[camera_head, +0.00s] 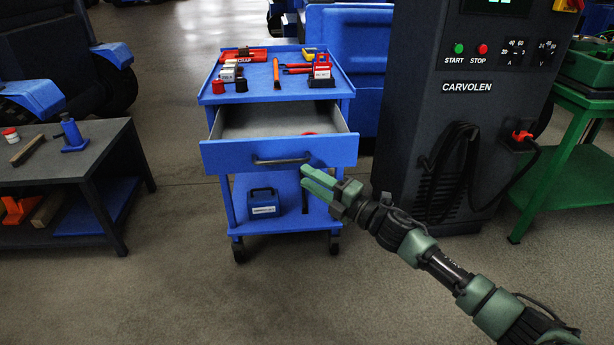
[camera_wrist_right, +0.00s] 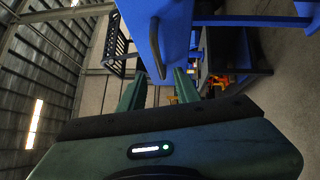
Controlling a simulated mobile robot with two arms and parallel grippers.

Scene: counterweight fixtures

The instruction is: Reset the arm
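My right arm comes in from the lower right of the head view. Its green gripper (camera_head: 318,184) is in front of the right part of the blue tool cart (camera_head: 228,193), just below and right of the drawer handle (camera_head: 282,160). In the right wrist view the two fingers of the right gripper (camera_wrist_right: 160,88) stand apart with nothing between them. The handle (camera_wrist_right: 157,48) shows just beyond the fingertips; I see no contact. The drawer (camera_head: 225,158) is pulled open, with a partly hidden red thing inside. My left gripper is not in view.
A dark machine marked CARVOLEN (camera_head: 464,120) stands right of the cart. A low dark table (camera_head: 95,160) is at left and a green table (camera_head: 568,165) at right. Tools lie on the cart top. Floor in front is clear.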

